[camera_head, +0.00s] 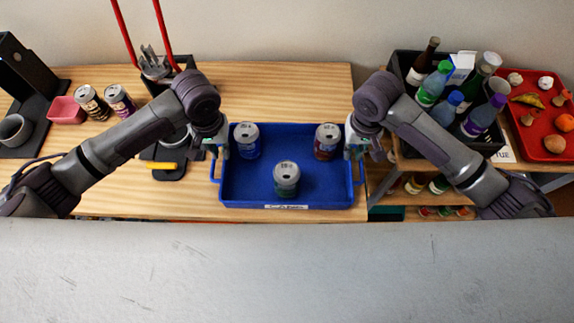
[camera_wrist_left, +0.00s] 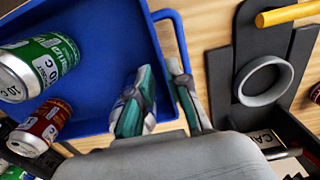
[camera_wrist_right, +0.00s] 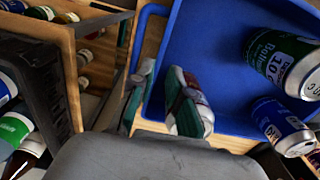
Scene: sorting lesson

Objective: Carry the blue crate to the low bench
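The blue crate (camera_head: 270,196) rests on the wooden table, near its front and right edges. It holds three upright cans: one at the back left (camera_head: 246,142), one at the back right (camera_head: 327,142) and a green one (camera_head: 286,180) in the middle. My left gripper (camera_head: 219,150) is at the crate's left side; in the left wrist view its fingers (camera_wrist_left: 160,90) are apart, one over the crate and one by the handle (camera_wrist_left: 180,40). My right gripper (camera_head: 354,150) is at the right side, its fingers (camera_wrist_right: 161,88) apart near the other handle (camera_wrist_right: 139,30). Contact is unclear.
Right of the table stands a lower wooden shelf unit with a black bottle crate (camera_head: 398,70) and a red food tray (camera_head: 530,148) on top. On the table's left are two cans, a pink bowl (camera_head: 66,110) and a black stand with a yellow-handled item (camera_head: 163,166).

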